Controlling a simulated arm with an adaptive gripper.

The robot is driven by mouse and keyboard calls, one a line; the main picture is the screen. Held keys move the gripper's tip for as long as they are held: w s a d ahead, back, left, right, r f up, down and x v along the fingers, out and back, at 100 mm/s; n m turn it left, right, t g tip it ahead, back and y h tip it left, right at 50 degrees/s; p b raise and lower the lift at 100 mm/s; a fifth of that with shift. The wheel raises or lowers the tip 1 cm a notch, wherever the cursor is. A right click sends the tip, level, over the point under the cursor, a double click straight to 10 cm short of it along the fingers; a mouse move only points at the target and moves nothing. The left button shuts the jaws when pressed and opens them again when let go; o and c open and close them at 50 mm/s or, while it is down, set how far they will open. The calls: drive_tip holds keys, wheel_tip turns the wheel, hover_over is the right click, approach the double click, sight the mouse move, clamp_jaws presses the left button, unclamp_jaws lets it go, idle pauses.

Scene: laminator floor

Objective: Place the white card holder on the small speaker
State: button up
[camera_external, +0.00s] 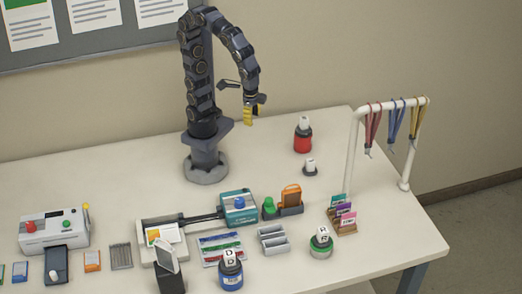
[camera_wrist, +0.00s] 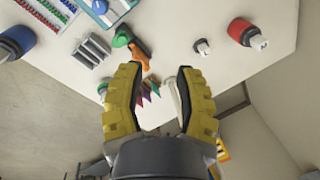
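My gripper (camera_external: 254,108) is raised above the back of the table in the external view. In the wrist view its yellow fingers (camera_wrist: 160,100) are spread apart with nothing held between them. My gripper is far from all of these.
A red pot (camera_external: 302,143) and a small white-topped piece (camera_external: 310,167) stand right of my base. A blue pot (camera_external: 231,277), green pot (camera_external: 321,247), grey rack (camera_external: 273,240) and coloured cards (camera_external: 342,217) crowd the front. A white lanyard stand (camera_external: 353,150) rises at right.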

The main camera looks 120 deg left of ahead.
drive_tip(key=s+a+f+h, duration=0.1)
drive_tip(key=s+a, duration=0.1)
drive_tip(key=s, duration=0.3)
drive_tip(key=s+a+f+g, duration=0.1)
drive_tip(key=s+a+f, duration=0.1)
drive_tip(key=s, duration=0.4)
drive_tip(key=shift+s+a+m+h, duration=0.3)
drive_tip(key=shift+a+m+h, duration=0.1)
drive_tip(key=shift+a, duration=0.1)
